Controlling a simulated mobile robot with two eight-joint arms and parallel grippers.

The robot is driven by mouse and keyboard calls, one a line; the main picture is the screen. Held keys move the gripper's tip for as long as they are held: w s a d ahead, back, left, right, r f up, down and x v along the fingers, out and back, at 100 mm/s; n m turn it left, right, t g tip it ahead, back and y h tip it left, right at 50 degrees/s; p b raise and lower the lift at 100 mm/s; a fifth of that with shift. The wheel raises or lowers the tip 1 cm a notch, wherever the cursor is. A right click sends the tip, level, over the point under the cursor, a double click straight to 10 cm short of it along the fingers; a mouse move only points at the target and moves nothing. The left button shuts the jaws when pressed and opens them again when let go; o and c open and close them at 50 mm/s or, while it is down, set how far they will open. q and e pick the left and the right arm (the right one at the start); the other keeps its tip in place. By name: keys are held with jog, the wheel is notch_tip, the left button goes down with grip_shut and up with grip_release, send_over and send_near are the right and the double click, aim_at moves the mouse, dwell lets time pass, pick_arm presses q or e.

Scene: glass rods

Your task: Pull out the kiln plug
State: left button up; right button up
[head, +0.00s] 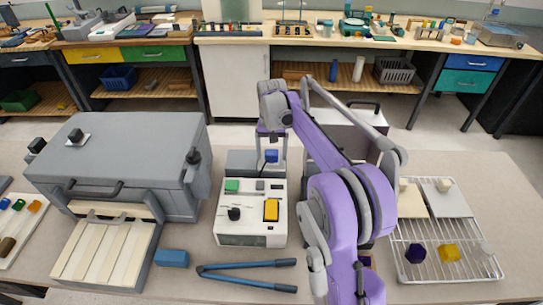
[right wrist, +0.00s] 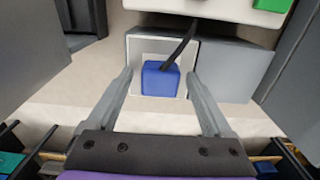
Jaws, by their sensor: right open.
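The blue kiln plug (head: 271,156) sits in a light plate on the grey block (head: 240,160) behind the white controller (head: 250,238). In the right wrist view the plug (right wrist: 157,80) has a dark cord running from it. My right gripper (head: 271,147) is open and points down over the plug. In the right wrist view its two fingers (right wrist: 159,74) stand on either side of the plug, with a gap at each side. The grey kiln (head: 120,150) stands to the left. My left gripper is not in view.
Long blue-handled tongs (head: 240,277) and a blue block (head: 172,258) lie in front. A wire rack (head: 470,268) with coloured pieces is at the right. A slatted board (head: 105,250) is front left. A workbench (head: 165,38) lines the back.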

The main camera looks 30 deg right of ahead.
aim_at(272, 152)
dwell(0.5)
grip_shut()
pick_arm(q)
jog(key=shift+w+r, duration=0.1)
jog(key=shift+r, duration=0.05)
pick_arm(e)
jog(key=shift+r, duration=0.15)
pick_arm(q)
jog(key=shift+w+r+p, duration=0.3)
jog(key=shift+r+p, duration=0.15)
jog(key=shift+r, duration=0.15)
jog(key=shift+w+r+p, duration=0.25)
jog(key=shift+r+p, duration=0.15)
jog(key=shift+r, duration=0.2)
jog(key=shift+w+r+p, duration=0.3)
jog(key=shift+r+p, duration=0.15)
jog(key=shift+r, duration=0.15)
pick_arm(e)
jog(key=shift+r, duration=2.85)
